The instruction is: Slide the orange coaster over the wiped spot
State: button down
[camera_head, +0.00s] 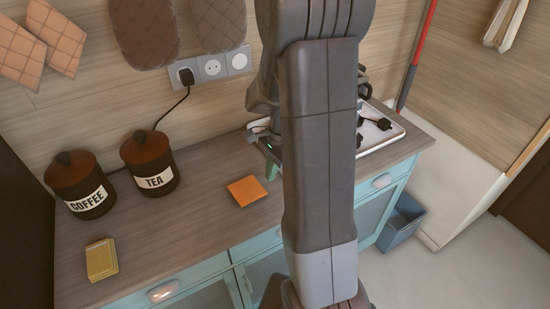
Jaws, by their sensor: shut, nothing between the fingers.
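The orange coaster (247,190) is a flat square lying on the wooden counter (190,225), right of the tea canister and just left of my arm. I cannot make out a wiped spot on the counter; my arm hides part of the top. My arm stands upright across the middle of the view. Nothing visible touches the coaster.
Canisters marked COFFEE (79,187) and TEA (149,165) stand at the back left. A yellow block (102,259) lies near the front left. A plugged cord hangs from the sockets (211,68). A white tray (389,129) with dark items is right of my arm.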

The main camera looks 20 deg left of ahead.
jog(key=shift+x, duration=1.45)
jog(key=shift+s, duration=0.1)
jog(key=s+a, duration=0.3)
jog(key=s, duration=0.1)
jog(key=s+a+p, duration=0.1)
jog(key=s+a, duration=0.2)
jog(key=s, duration=0.1)
jog(key=s+a+p, duration=0.1)
jog(key=s+a, duration=0.2)
jog(key=s, duration=0.1)
jog(key=shift+r, duration=0.15)
jog(key=shift+s+a, duration=0.25)
jog(key=shift+w+d, duration=0.1)
